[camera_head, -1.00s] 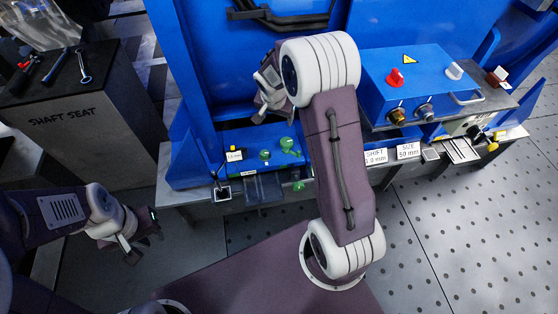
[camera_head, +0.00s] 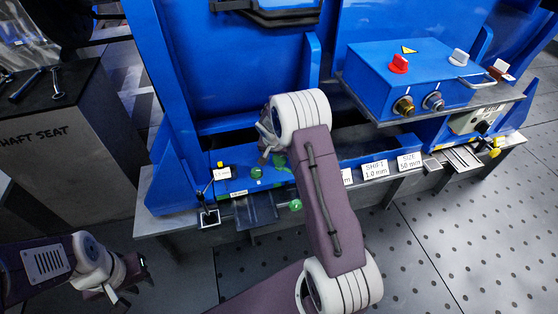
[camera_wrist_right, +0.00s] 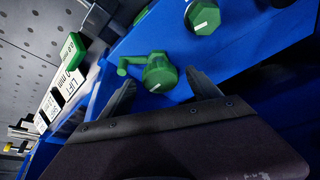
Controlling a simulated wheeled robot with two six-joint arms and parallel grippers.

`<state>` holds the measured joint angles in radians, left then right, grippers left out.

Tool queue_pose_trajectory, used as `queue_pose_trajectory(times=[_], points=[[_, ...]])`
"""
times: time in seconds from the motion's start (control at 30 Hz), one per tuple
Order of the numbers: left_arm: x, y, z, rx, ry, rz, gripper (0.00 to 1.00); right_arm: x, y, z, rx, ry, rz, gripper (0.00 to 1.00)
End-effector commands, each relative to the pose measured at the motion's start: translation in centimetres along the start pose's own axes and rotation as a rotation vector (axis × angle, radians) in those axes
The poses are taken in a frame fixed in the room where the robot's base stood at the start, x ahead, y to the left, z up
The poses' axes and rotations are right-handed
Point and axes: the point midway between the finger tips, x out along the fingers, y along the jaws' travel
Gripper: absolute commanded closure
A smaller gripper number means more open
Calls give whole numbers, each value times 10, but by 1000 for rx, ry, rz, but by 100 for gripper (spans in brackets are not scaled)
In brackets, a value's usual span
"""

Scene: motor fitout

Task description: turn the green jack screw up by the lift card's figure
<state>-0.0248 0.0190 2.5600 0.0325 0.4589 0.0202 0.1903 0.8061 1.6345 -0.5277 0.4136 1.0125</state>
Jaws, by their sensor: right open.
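In the right wrist view, a green screw head with a side crank and a white mark (camera_wrist_right: 158,72) stands on the blue ledge, between and just beyond the tips of my right gripper (camera_wrist_right: 163,88). The gripper is open and empty. A second green head, six-sided with a white mark (camera_wrist_right: 204,16), is beside it. The lift card (camera_wrist_right: 66,90) is tilted at the left; its figure is hard to read. In the head view, my right gripper (camera_head: 266,140) hangs over the green heads (camera_head: 257,173), partly hidden by its wrist. My left gripper (camera_head: 128,280) is open and empty at lower left.
A blue control box (camera_head: 425,80) with red and white knobs stands right of my right arm. Cards marked 1.0 mm (camera_head: 374,170) and SIZE 50 mm (camera_head: 409,161) line the ledge front.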

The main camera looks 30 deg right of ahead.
Motion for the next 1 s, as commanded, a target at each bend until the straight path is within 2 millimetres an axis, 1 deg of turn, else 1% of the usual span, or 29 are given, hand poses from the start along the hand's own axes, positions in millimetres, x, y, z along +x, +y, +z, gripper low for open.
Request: queue_pose_trajectory(times=[0.07,0.27,0.3,0.37,0.4,0.47,0.5,0.53,0.77,1.0], points=[[2,0,0,0,0,0,77,4,0,0,0,-1,0,28],[1,0,0,0,0,0,77,4,0,0,0,-1,0,28],[1,0,0,0,0,0,77,4,0,0,0,-1,0,34],[1,0,0,0,0,0,77,4,0,0,0,-1,0,50],[1,0,0,0,0,0,77,4,0,0,0,-1,0,62],[1,0,0,0,0,0,77,4,0,0,0,-1,0,78],[1,0,0,0,0,0,77,4,0,0,-1,-1,0,89],[1,0,0,0,0,0,77,4,0,0,-1,-1,0,91],[6,0,1,0,0,0,77,5,-1,1,22,0,9,91],[22,0,2,0,0,0,77,7,-3,1,140,2,56,91]])
